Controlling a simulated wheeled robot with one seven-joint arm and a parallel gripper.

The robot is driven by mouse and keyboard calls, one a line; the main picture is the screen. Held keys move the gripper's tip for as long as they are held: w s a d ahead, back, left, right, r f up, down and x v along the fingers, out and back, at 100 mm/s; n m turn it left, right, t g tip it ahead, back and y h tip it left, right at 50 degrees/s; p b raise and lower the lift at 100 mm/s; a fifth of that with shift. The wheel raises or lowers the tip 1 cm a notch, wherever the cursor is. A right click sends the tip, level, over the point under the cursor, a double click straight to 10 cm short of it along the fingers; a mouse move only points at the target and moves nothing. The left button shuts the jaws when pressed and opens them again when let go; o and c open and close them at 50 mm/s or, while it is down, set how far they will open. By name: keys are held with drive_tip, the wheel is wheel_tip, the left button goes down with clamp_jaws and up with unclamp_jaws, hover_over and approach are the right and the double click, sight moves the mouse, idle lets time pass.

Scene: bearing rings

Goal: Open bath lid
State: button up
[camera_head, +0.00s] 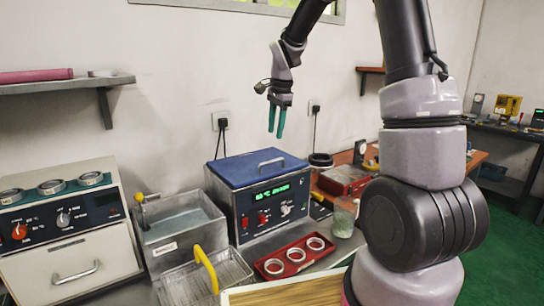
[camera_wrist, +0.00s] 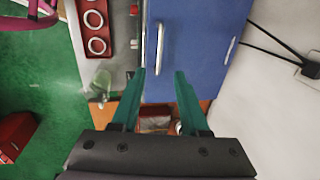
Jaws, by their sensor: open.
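The bath (camera_head: 270,210) is a grey metal box with a green display and knobs on its front. Its blue lid (camera_head: 257,168) is closed on top and has a silver bar handle (camera_head: 271,163). In the wrist view the blue lid (camera_wrist: 200,45) fills the upper middle, with the handle (camera_wrist: 159,48) running lengthwise near its left edge. My gripper (camera_head: 277,120) hangs above the lid with green fingers pointing down, apart from the handle. In the wrist view my gripper (camera_wrist: 158,85) is open and empty, its fingertips just below the handle's lower end in the picture.
A red tray (camera_head: 294,258) with several rings lies in front of the bath, beside a glass jar (camera_head: 344,220). An open metal tank (camera_head: 178,228) and a wire basket with a yellow handle (camera_head: 207,270) stand to the left. The wall (camera_head: 180,90) is close behind.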

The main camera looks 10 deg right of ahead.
sight(273, 162)
drive_tip(key=f, duration=0.3)
drive_tip(key=w+f, duration=0.1)
drive_tip(key=f, duration=0.6)
drive_tip(key=shift+w+a+f, duration=0.1)
drive_tip(key=shift+w+a, duration=0.2)
drive_tip(key=shift+w, duration=0.1)
drive_tip(key=shift+c, duration=0.3)
clamp_jaws()
idle(0.6)
